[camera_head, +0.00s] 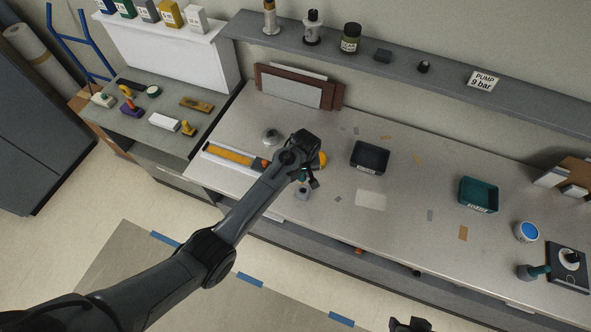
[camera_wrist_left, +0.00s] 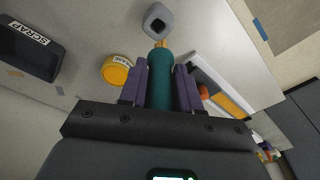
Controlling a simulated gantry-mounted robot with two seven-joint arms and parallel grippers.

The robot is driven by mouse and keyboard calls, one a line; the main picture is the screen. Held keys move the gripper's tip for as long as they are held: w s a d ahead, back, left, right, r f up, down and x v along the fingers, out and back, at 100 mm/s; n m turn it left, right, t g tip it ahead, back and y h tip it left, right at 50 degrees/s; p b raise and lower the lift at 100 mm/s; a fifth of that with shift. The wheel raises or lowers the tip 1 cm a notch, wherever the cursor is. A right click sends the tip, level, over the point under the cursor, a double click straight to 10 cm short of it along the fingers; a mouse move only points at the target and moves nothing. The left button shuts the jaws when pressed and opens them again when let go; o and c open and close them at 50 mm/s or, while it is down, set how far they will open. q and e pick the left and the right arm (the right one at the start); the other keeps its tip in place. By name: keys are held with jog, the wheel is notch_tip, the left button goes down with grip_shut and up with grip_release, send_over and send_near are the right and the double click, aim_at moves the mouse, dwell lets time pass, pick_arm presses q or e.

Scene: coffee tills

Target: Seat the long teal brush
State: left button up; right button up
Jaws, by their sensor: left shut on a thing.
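My left gripper (camera_wrist_left: 160,88) is shut on the teal brush (camera_wrist_left: 160,72), its dark purple fingers on either side of the teal body. The brush's yellow tip points away from the gripper toward a grey block with a square hole (camera_wrist_left: 157,20). In the wrist view the tip shows just short of the hole; I cannot tell the height between them. In the head view my left gripper (camera_head: 306,172) is over the worktop just behind the grey block (camera_head: 303,193), and only a little teal shows. A dark part at the bottom edge may be my right gripper (camera_head: 410,325).
A yellow-lidded tin (camera_wrist_left: 117,70) stands beside the brush. A white tray with an orange strip (camera_head: 230,153) lies to the left. A black scrap bin (camera_head: 370,157) and a teal bin (camera_head: 478,195) stand to the right.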

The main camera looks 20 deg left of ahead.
aim_at(304, 180)
pick_arm(q)
jog(key=shift+w+d, duration=0.1)
jog(key=shift+d, duration=0.3)
jog(key=shift+f+b, duration=1.3)
jog(key=shift+f, duration=0.95)
jog(key=shift+r, duration=0.1)
jog(key=shift+p, duration=0.6)
jog(key=shift+f, duration=0.3)
